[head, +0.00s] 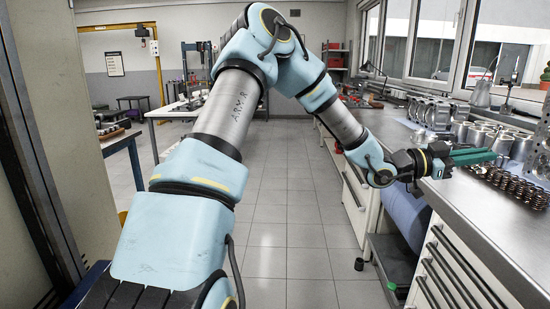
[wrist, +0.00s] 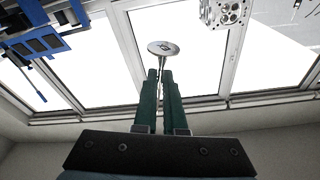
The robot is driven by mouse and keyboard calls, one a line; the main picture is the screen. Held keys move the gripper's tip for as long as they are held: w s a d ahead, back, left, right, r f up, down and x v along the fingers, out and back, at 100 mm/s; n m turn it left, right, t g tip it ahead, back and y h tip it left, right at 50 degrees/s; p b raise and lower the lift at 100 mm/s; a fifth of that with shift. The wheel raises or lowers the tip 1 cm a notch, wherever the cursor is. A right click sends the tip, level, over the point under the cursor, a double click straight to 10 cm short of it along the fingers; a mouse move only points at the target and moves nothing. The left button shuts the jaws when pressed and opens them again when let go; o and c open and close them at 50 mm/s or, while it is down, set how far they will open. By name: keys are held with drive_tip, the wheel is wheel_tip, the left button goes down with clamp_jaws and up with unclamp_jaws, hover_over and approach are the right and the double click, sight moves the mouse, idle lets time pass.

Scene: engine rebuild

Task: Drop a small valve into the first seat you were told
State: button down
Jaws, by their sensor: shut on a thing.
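My gripper (wrist: 160,85) has long green fingers and is shut on a valve (wrist: 162,48). The valve's round, flat metal head shows beyond the fingertips in the wrist view, and its thin stem runs down between the fingers. In the head view my gripper (head: 478,156) is over the workbench on the right, and I cannot make out the valve there. A metal casting with round openings (wrist: 226,12), perhaps the cylinder head, shows at the top of the wrist view, apart from the valve. I cannot tell single seats in it.
The grey bench (head: 470,200) holds several coil springs (head: 512,186) just below my gripper, metal cylinders (head: 482,136) and an engine block (head: 436,113) behind it. A metal part (head: 541,150) stands at the right edge. A blue device (wrist: 38,42) shows in the wrist view.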

drive_tip(key=m+y+b, duration=0.1)
drive_tip(key=m+b, duration=1)
drive_tip(key=m+y+b, duration=0.1)
drive_tip(key=m+b, duration=0.9)
drive_tip(key=b, duration=0.1)
drive_tip(key=m+t+y+b, duration=0.1)
drive_tip(key=m+b, duration=1)
drive_tip(key=b, duration=0.1)
drive_tip(key=shift+m+y, duration=0.3)
drive_tip(key=shift+y, duration=0.1)
